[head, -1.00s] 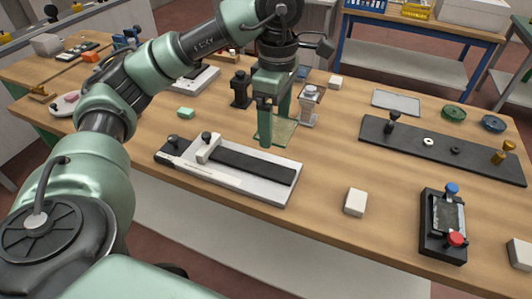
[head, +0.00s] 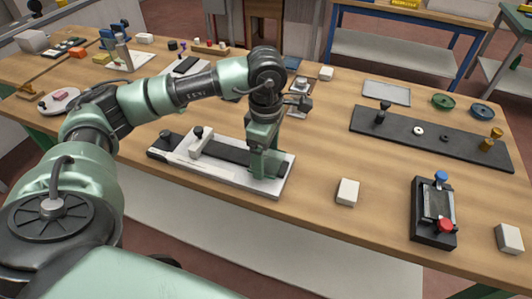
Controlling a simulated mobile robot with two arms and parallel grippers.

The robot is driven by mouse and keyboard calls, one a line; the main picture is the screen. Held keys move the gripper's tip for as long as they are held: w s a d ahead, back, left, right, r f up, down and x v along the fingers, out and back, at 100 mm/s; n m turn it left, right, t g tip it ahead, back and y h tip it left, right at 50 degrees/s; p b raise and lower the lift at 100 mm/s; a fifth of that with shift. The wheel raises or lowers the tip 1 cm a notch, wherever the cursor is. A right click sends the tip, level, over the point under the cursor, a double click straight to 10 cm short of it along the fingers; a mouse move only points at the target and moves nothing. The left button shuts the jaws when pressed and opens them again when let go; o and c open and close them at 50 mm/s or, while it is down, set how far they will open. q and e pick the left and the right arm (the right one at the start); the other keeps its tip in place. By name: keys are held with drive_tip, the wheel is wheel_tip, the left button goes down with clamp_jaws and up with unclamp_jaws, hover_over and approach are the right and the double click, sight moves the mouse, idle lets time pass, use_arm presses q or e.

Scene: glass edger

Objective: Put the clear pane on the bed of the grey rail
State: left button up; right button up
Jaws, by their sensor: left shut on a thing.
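The grey rail (head: 222,177) is a light grey base with a dark strip along its bed, a pale block across it and black knobs at its left end. It lies near the table's front edge. My left gripper (head: 265,171) points down over the right end of the rail, its fingers low at the bed. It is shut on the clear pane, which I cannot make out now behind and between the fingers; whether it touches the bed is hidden. My right gripper is not in view.
A white block (head: 347,192) lies right of the rail. A long dark plate (head: 430,140) with black and gold knobs is at the right. A black box with blue and red knobs (head: 433,213) stands near the front edge. A clamp fixture (head: 299,98) stands behind my gripper.

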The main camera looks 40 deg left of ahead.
sight(266, 160)
use_arm(q)
drive_tip(key=shift+f, duration=0.15)
drive_tip(key=o, duration=1.4)
wheel_tip(266, 160, up, 12)
drive_tip(key=shift+r+b, duration=0.2)
drive_tip(key=shift+b, duration=0.25)
